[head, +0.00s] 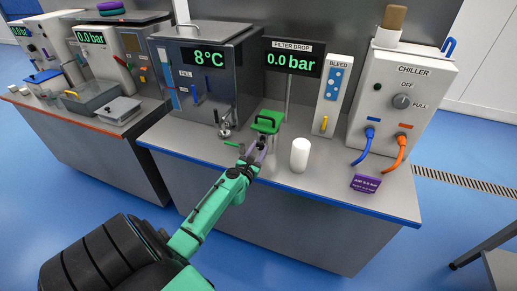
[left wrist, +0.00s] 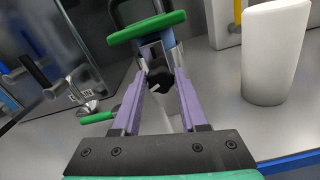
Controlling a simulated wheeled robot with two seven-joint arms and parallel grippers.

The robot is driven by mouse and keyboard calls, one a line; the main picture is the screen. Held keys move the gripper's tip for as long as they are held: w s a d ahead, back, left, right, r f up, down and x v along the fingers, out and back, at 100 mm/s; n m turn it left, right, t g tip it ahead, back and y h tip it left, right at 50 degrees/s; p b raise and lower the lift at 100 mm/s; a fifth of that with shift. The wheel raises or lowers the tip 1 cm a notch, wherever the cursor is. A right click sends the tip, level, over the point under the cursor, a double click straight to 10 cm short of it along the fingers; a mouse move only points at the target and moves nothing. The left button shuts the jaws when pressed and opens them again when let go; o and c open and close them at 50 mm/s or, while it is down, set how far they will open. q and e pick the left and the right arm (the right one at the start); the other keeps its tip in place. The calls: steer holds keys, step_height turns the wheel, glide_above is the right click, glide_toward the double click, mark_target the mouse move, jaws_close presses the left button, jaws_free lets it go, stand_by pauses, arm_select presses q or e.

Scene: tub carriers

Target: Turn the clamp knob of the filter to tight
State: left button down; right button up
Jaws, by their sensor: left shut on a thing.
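The filter (head: 267,121) stands on the grey bench beneath the FILTER DROP display, with a green top part and a dark handle. In the left wrist view its green part (left wrist: 147,27) is at the top, and the black clamp knob (left wrist: 159,81) shows below it. My left gripper (head: 259,143) reaches in from the front. In the left wrist view its purple fingers (left wrist: 160,88) are on both sides of the knob and shut on it. The fingers partly hide the knob, and I cannot read its turn position. My right gripper is not in view.
A white cylinder (head: 300,155) stands close right of the filter. A green lever (head: 231,145) and metal fitting (head: 224,131) are close left, by the grey 8°C cabinet (head: 240,75). The chiller (head: 410,75) with blue and orange hoses is farther right.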

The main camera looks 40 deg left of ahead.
arm_select(q)
steer(key=m, duration=0.5)
steer(key=shift+d+p, duration=0.15)
steer(key=shift+p, duration=0.25)
steer(key=m, duration=0.6)
steer(key=shift+f+m+p, duration=0.2)
steer(key=shift+m+p, duration=0.1)
steer(key=m, duration=0.5)
steer(key=shift+f, duration=0.1)
steer(key=m, duration=0.6)
steer(key=shift+f+p, duration=0.15)
steer(key=shift+p, duration=0.25)
steer(key=shift+c, duration=2.2)
jaws_free()
